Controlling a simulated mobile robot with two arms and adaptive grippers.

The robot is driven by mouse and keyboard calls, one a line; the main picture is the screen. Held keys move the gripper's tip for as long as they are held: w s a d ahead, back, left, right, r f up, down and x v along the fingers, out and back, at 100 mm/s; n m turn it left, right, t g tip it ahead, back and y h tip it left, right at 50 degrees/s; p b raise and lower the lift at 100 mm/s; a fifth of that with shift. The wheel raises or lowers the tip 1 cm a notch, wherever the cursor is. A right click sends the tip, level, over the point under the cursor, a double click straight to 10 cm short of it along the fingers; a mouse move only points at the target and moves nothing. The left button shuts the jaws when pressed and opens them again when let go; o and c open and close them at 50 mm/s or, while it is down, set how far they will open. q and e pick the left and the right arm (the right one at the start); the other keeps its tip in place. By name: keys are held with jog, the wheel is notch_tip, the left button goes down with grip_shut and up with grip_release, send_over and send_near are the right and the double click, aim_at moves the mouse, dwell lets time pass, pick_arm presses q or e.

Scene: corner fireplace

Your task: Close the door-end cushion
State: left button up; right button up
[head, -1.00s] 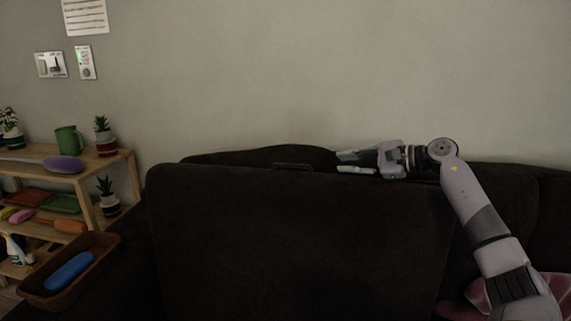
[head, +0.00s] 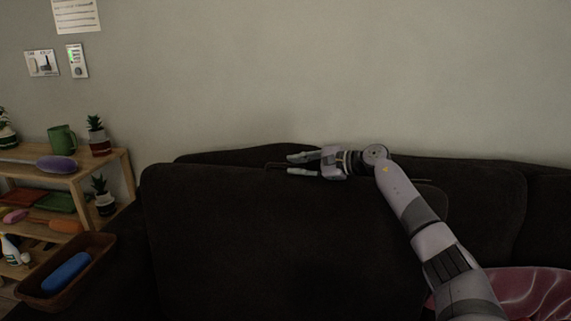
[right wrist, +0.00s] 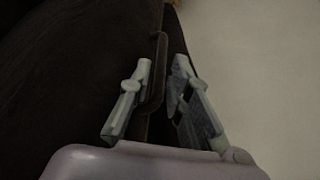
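The door-end cushion (head: 250,235) is a dark brown panel standing raised in front of the sofa back (head: 240,155). A dark strap or handle loop shows along its top edge; in the right wrist view this loop (right wrist: 156,75) lies between the two fingers. My right gripper (head: 294,164) is open at the cushion's top edge, its fingers pointing left. In the right wrist view my right gripper (right wrist: 160,78) has one finger on each side of the loop, not closed on it. My left gripper is not in view.
A wooden shelf (head: 122,165) with potted plants, a green mug (head: 62,140) and brushes stands at the left. A brown basket (head: 100,255) holding a blue item (head: 66,272) is beside the sofa. A pink patterned cushion (head: 530,292) lies at lower right.

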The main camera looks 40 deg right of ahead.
aim_at(290, 166)
jog(key=shift+x, duration=2.05)
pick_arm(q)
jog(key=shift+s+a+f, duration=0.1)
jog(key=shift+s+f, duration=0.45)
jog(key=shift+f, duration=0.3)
pick_arm(e)
jog(key=shift+c, duration=0.5)
grip_shut()
